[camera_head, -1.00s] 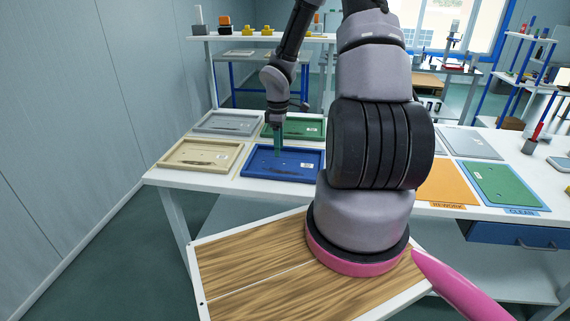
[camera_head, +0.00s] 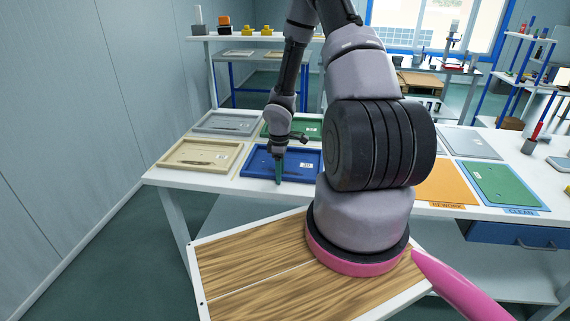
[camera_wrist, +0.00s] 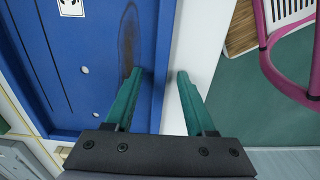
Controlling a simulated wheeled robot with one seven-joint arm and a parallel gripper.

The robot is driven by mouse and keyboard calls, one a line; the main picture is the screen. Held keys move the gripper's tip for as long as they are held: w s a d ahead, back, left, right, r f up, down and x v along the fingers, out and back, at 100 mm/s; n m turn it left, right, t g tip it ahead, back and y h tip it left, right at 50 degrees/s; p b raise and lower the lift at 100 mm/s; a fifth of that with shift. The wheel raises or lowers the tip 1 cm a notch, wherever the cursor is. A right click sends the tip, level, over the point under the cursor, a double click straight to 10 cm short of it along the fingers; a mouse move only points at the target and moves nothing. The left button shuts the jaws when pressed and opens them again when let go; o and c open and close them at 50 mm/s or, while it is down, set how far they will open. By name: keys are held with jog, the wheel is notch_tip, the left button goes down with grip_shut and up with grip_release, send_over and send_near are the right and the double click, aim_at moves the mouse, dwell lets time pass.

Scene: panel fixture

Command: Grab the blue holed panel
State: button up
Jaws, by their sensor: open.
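The blue holed panel (camera_head: 258,162) lies flat on the white table, with a raised rim, small holes and a label. In the wrist view the panel (camera_wrist: 65,50) fills the left side, showing slots, small round holes and a dark oval smudge near its edge. My gripper (camera_head: 279,183) is at the panel's front edge, pointing down. In the wrist view my gripper (camera_wrist: 160,75) is open with green fingers, one over the panel's rim and the other beyond the edge over the white table strip. Nothing is between the fingers except the rim below; I cannot tell whether they touch it.
A beige panel (camera_head: 190,155) lies to the left, a grey panel (camera_head: 222,123) behind it, and a green panel (camera_head: 307,125) behind the blue one. An orange mat (camera_head: 445,182) and another green panel (camera_head: 497,182) lie on the right. Floor shows beyond the table edge.

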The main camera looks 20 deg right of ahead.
grip_shut()
dwell(1.4)
